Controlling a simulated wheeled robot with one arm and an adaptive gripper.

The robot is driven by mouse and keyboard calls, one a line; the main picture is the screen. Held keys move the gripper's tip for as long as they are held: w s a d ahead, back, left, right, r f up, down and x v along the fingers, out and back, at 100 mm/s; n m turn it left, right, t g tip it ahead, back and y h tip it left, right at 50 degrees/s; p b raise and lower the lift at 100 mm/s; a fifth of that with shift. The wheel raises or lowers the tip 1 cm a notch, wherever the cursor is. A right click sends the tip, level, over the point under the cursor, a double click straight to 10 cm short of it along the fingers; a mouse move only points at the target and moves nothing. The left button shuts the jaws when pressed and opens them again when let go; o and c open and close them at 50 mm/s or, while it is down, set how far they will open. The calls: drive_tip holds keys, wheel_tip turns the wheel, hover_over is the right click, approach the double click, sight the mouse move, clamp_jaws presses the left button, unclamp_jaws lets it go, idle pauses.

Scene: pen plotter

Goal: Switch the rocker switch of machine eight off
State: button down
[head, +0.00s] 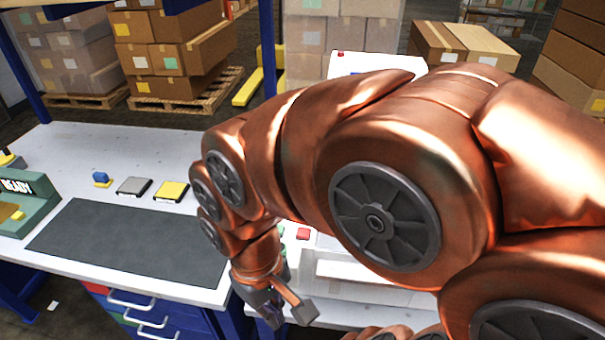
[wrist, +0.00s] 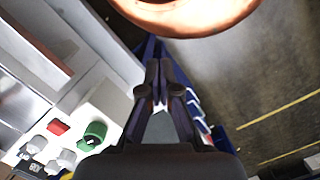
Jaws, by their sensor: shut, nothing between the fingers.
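A white machine (head: 370,272) stands behind my arm in the head view, and the arm hides much of it.
A white bench (head: 70,150) at left bears a dark mat (head: 130,245), a grey block (head: 134,187), a yellow block (head: 171,191) and a green device reading READY (head: 30,205). Blue drawers (head: 150,318) are below. Stacked cartons (head: 170,45) stand behind. Open floor (wrist: 265,80) lies at right in the wrist view.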

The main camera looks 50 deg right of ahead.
drive_tip(key=w+d+r+n+t, duration=0.1)
drive_tip(key=w+d+r+n, duration=0.1)
drive_tip(key=w+d+r, duration=0.3)
drive_tip(key=w+d+r+n+t, duration=0.1)
drive_tip(key=w+d+r+n, duration=0.25)
drive_tip(key=w, duration=0.35)
drive_tip(key=w+d+r, duration=0.1)
drive_tip(key=d+r, duration=0.2)
drive_tip(key=d, duration=0.5)
drive_tip(key=w+d+r+n+h+b, duration=0.1)
drive_tip(key=w+d+r, duration=0.1)
drive_tip(key=d, duration=0.7)
drive_tip(key=shift+w+d+r+t, duration=0.3)
drive_tip(key=shift+r+t, duration=0.1)
drive_tip(key=shift+r, duration=0.35)
drive_tip(key=shift+n, duration=0.25)
drive_tip(key=f+p, duration=0.1)
drive_tip(key=f, duration=0.3)
drive_tip(key=d+f+p, duration=0.1)
drive_tip(key=f, duration=0.4)
drive_tip(key=w+f+p, duration=0.1)
drive_tip(key=f, duration=0.4)
drive_tip(key=shift+w+d+p, duration=0.1)
drive_tip(key=shift+d+p, duration=0.2)
drive_tip(key=shift+w, duration=0.1)
